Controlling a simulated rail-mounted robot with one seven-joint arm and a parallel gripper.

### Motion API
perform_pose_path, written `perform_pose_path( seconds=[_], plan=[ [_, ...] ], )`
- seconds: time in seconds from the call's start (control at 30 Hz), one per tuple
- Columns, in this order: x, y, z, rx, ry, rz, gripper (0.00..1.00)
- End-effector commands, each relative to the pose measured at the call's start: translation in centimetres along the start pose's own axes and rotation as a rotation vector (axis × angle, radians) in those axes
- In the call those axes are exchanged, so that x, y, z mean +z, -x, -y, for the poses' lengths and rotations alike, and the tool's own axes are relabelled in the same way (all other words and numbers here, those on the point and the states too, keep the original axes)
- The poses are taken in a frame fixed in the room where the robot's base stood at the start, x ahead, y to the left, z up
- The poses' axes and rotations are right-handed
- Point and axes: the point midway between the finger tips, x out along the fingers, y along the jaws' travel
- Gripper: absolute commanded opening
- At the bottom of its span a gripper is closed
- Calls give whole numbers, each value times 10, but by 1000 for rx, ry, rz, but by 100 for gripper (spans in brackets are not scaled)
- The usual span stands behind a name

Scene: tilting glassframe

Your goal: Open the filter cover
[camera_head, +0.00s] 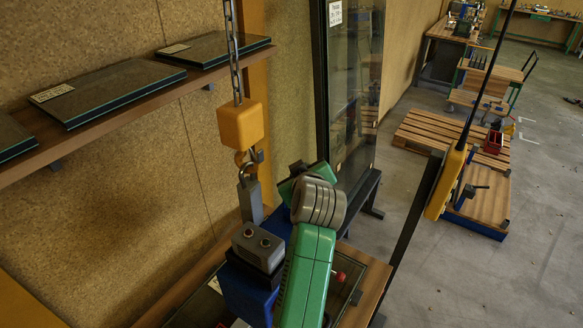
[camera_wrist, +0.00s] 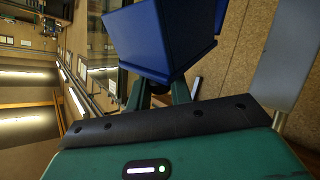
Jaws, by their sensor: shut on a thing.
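A blue box-like part, which looks like the filter cover (camera_wrist: 165,38), fills the top middle of the wrist view, tilted, with an edge toward my gripper. My gripper (camera_wrist: 161,92) has its two green fingers on either side of a small dark piece at the blue part's lower end. It is shut on this piece, though the contact is partly hidden.
An orange hoist block (camera_head: 240,125) with hook hangs on a chain close left of my arm. A shelf (camera_head: 130,106) with dark panels runs along the left wall. A tall glass panel (camera_head: 350,90) stands behind.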

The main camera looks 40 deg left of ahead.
Motion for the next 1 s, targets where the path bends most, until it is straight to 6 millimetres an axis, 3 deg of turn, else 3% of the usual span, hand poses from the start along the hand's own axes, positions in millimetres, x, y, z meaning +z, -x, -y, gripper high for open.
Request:
perform_pose_path(
  seconds=[0.03, 0.4, 1.0],
  plan=[
    [-8, 2, -2, 0, 29, 25, 0],
    [-18, -8, 2, 0, 183, 179, 0],
    [-19, -13, 4, 1, 239, 234, 0]
  ],
)
